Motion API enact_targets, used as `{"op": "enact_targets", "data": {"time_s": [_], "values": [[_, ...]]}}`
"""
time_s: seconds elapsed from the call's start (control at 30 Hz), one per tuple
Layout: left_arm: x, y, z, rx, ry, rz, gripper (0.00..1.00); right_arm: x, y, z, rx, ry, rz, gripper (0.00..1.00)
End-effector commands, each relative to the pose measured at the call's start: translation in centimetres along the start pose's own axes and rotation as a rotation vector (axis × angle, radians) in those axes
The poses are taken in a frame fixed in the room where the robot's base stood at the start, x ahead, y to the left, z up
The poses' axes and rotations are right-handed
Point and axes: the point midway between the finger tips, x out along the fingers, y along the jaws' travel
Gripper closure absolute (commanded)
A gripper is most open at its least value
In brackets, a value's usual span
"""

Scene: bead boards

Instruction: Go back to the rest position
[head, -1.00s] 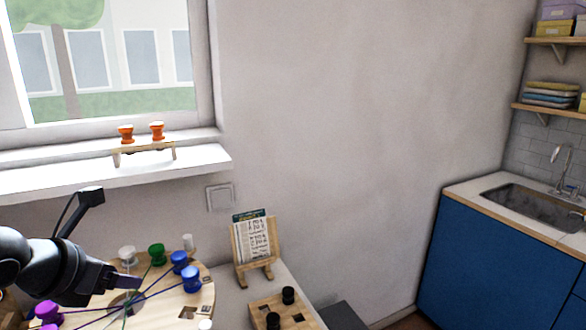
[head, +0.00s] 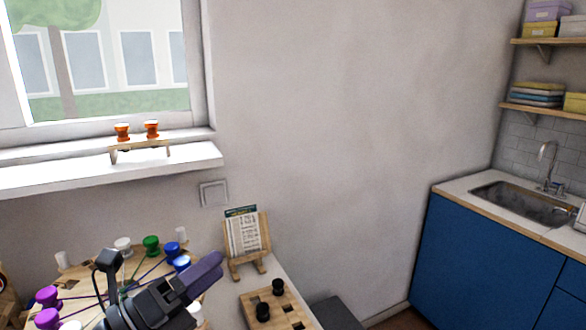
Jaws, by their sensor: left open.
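My left gripper (head: 200,282) is open and shows low in the head view, over the right part of a round wooden board (head: 82,270). The board carries several bobbins, among them a purple one (head: 47,296), a green one (head: 151,245), a blue one (head: 172,250) and a white one (head: 123,246). Dark threads run across the board. The gripper and its wrist hide the board's middle and front right. I cannot tell whether the gripper touches anything. My right gripper is not in view.
A small wooden block (head: 287,318) with black pegs (head: 278,286) lies right of the board, before a card on a wooden stand (head: 247,264). Orange pots (head: 122,131) stand on a little shelf on the windowsill. A blue counter (head: 465,255) with a sink is at the right.

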Motion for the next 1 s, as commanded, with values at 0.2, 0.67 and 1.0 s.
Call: {"op": "enact_targets", "data": {"time_s": [0.2,0.67,1.0], "values": [[-8.4,7.9,0.8,-0.941,-0.892,0.109,0.37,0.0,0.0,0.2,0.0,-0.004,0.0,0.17],[-23.0,13.7,-20.1,-1.787,-1.575,1.121,0.37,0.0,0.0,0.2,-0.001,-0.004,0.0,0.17],[-27.2,24.4,-28.2,-1.79,-1.611,1.307,0.37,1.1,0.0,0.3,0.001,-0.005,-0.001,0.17]]}}
